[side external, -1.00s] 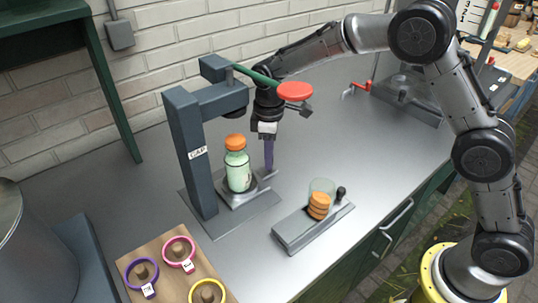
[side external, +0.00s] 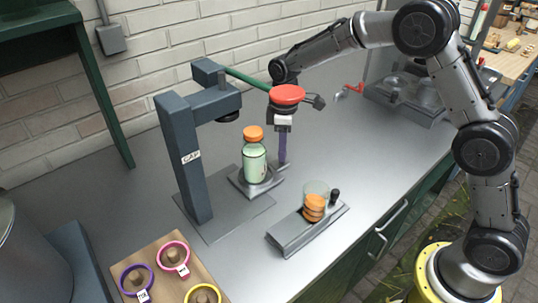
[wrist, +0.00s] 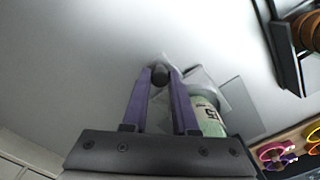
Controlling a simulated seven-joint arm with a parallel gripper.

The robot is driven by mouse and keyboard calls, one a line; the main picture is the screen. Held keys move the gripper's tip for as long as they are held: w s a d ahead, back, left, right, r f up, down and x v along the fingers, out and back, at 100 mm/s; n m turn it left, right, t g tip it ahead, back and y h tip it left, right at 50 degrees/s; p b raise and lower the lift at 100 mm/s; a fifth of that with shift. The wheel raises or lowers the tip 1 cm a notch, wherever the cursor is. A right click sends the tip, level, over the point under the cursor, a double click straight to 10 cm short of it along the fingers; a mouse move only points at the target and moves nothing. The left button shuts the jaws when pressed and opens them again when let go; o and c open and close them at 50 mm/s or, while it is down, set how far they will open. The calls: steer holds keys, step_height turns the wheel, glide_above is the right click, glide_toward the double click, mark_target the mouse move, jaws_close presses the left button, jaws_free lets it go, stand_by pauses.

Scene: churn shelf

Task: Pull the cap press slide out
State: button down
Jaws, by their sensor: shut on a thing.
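The cap press (side external: 183,150) is a dark blue-grey frame labelled CAP, standing on a grey base plate. Its slide (side external: 240,184) is a small grey plate carrying a pale green bottle (side external: 254,166) with an orange cap (side external: 253,133). The bottle stands upright, to the right of the press head (side external: 229,116). My gripper (side external: 283,161) points down at the slide's outer end, with purple fingers. In the wrist view my gripper (wrist: 160,72) is shut on the slide's dark round knob (wrist: 160,77). The slide plate (wrist: 201,78) and bottle (wrist: 208,119) show beside the right finger.
A grey cap holder (side external: 287,237) with stacked orange caps (side external: 314,207) and a black knob stands at the front. A wooden board (side external: 152,258) with coloured rings lies front left.

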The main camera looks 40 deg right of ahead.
steer(key=d, duration=0.5)
steer(key=shift+d, duration=0.1)
steer(key=c, duration=0.7)
jaws_free()
step_height(320, 180, up, 14)
steer(key=shift+f, duration=0.1)
